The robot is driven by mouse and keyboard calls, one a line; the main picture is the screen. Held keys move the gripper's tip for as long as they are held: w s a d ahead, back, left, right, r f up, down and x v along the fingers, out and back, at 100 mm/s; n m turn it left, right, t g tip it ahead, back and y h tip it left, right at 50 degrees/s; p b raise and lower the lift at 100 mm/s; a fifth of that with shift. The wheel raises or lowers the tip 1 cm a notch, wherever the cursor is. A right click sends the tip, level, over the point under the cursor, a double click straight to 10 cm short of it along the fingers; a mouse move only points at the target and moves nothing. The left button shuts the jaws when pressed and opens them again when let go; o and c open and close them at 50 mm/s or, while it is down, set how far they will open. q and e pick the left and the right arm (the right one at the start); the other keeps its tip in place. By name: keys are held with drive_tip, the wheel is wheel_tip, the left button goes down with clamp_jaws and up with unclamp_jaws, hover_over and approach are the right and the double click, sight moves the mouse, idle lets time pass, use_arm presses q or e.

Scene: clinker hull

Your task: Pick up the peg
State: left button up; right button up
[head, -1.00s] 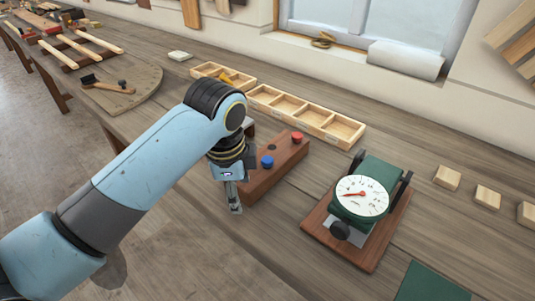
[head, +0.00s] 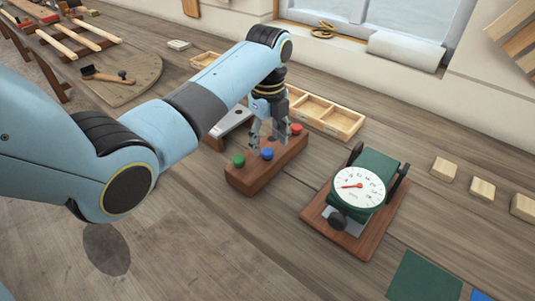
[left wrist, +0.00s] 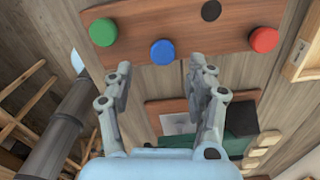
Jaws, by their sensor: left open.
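A reddish wooden block (head: 262,178) lies on the bench with a green peg (head: 238,160), a blue peg (head: 267,154) and a red peg (head: 296,129) in it. All three also show in the left wrist view: green (left wrist: 103,32), blue (left wrist: 162,52) and red (left wrist: 264,40). My left gripper (head: 269,136) is open and empty, above the block near the blue peg. In the left wrist view its fingertips (left wrist: 160,66) are spread to either side of the blue peg, with no contact visible. My right gripper is not in view.
A green scale with a white dial (head: 358,187) stands on a wooden base to the right. A compartmented wooden tray (head: 338,121) is behind the block. A grey metal-topped object (head: 232,121) lies behind my left forearm. Small wood blocks (head: 444,169) sit at the right.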

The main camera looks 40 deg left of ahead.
sight(267, 151)
use_arm(q)
drive_tip(key=f, duration=0.4)
drive_tip(key=shift+w+a+f, duration=0.2)
drive_tip(key=shift+w+a, duration=0.05)
drive_tip(key=shift+c, duration=0.4)
drive_tip(key=c, duration=0.8)
